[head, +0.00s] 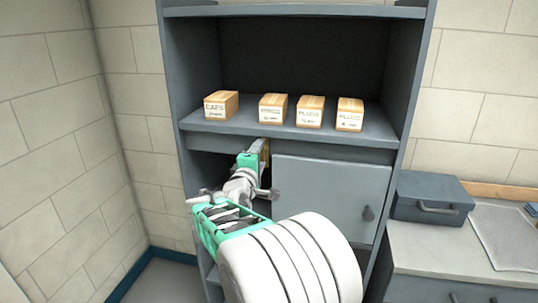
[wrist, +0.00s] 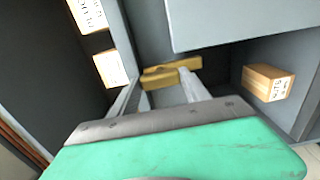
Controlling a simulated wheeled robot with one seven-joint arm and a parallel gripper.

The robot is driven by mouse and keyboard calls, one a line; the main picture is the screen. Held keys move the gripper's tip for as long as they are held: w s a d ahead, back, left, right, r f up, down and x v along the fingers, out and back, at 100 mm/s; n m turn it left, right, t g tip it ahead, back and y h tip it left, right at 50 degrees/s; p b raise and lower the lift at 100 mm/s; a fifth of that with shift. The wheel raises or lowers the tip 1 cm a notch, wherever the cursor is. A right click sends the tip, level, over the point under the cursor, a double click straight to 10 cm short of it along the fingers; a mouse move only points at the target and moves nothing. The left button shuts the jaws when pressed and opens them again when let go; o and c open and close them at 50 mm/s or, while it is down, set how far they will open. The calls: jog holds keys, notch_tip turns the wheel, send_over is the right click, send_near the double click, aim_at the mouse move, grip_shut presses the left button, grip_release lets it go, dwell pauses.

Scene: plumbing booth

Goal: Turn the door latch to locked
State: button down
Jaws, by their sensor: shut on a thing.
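The cabinet door (head: 330,197) is a grey panel on the right of the lower cabinet. The latch is a yellow brass-coloured bar (wrist: 172,74), seen between my fingertips in the wrist view; a sliver of it shows in the head view (head: 265,149). My gripper (wrist: 164,80) is shut on the bar, a finger on either side. In the head view my gripper (head: 256,154) is just below the shelf, at the upper left of the door. My arm hides part of the door's left side. I cannot tell which way the latch is turned.
Several labelled boxes (head: 309,112) stand on the shelf above (head: 370,127). In the wrist view another box (wrist: 267,83) stands right. A grey toolbox (head: 430,194) rests on the right counter.

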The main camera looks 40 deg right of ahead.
dwell(0.3)
jog(key=c, duration=0.5)
grip_release()
jog(key=b+v, duration=0.2)
jog(key=v, duration=0.6)
